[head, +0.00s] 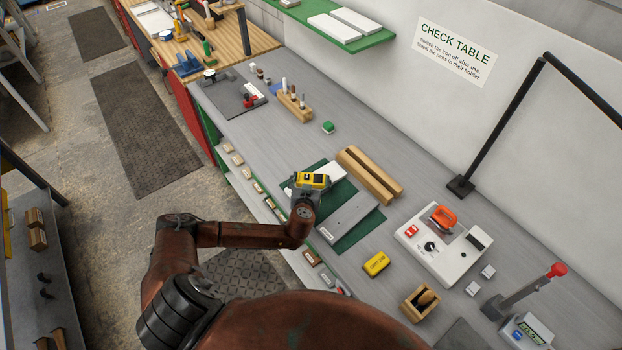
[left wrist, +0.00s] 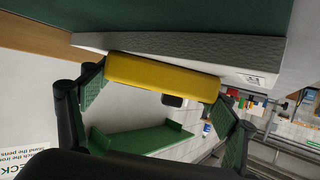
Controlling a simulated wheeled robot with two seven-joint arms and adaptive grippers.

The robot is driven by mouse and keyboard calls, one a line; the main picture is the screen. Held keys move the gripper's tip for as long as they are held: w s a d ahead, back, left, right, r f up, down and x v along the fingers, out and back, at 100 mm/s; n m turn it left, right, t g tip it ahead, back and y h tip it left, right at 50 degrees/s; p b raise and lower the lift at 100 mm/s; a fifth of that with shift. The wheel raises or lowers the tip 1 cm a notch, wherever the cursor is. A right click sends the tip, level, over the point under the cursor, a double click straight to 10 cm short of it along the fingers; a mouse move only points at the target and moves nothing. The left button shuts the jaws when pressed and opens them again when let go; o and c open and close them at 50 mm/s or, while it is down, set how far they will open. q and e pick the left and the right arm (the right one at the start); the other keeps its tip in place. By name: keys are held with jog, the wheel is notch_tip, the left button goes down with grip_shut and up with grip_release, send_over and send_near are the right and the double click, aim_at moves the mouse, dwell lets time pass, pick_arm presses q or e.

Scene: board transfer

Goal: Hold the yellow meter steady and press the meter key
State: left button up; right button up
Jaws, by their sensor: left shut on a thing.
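The yellow meter (head: 315,179) is in my left gripper (head: 308,189), near the green mat at the middle of the table. In the head view it shows a yellow body with a dark part on its upper side. In the left wrist view the yellow meter (left wrist: 160,77) lies across the gap between the green finger pads of my left gripper (left wrist: 160,92), which is shut on it. The meter key cannot be made out in either view. My right gripper is in neither view.
A grey board (head: 349,215) lies on the green mat (head: 361,234). A grooved wooden block (head: 369,176) stands behind it. To the right are a yellow box (head: 376,264), a wooden holder (head: 420,302) and a white panel with switches (head: 447,265). The grey table (head: 400,160) has free room toward the wall.

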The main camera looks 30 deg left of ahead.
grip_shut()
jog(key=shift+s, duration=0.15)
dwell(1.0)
